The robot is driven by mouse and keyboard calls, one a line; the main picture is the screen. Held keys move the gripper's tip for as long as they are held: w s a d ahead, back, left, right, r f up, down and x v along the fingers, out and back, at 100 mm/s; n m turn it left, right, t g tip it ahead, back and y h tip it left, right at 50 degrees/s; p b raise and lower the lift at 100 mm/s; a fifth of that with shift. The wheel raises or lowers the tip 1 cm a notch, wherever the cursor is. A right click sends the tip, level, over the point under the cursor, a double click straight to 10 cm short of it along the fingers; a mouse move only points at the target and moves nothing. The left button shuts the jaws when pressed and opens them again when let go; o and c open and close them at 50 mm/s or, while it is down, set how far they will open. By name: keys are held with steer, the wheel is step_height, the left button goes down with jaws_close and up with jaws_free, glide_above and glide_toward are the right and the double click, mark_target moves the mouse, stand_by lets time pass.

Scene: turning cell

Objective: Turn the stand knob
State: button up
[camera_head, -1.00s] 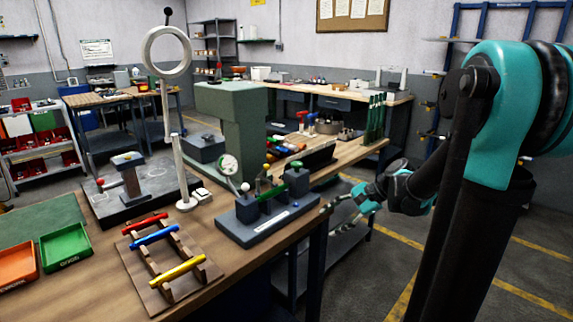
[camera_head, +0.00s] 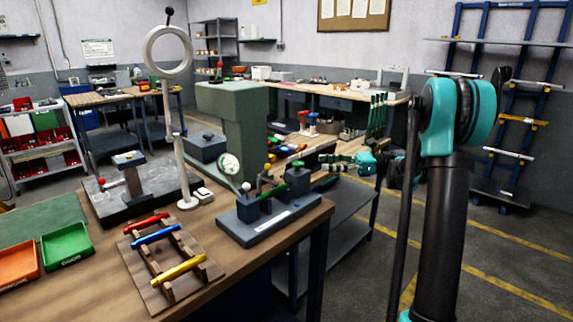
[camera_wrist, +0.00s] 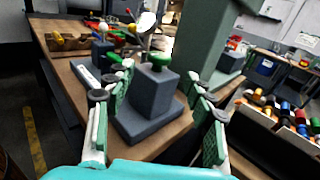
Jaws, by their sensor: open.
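The dark grey stand (camera_head: 262,229) sits near the right front corner of the wooden bench. It carries a green knob (camera_head: 297,164) on its right block and a pale ball knob (camera_head: 245,187) on the left. In the wrist view the green knob (camera_wrist: 158,61) tops a grey block (camera_wrist: 152,97), seen between my fingers. My gripper (camera_head: 330,164) is to the right of the stand, pointing left. The wrist view shows my gripper (camera_wrist: 160,80) open and empty, with its green-padded fingers apart. I cannot tell whether any finger touches the block. Which knob the task means is not marked.
A wooden rack with coloured bars (camera_head: 158,236) lies left of the stand. A green machine column (camera_head: 238,130), a dial gauge (camera_head: 229,163) and a ring on a pale post (camera_head: 180,150) stand behind. Another bench with coloured tools (camera_head: 285,150) is behind my gripper.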

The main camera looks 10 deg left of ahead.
mark_target(298, 167)
steer(key=a, duration=0.4)
steer(key=s+a, duration=0.1)
steer(key=a, duration=0.9)
steer(key=shift+s, duration=0.35)
jaws_close()
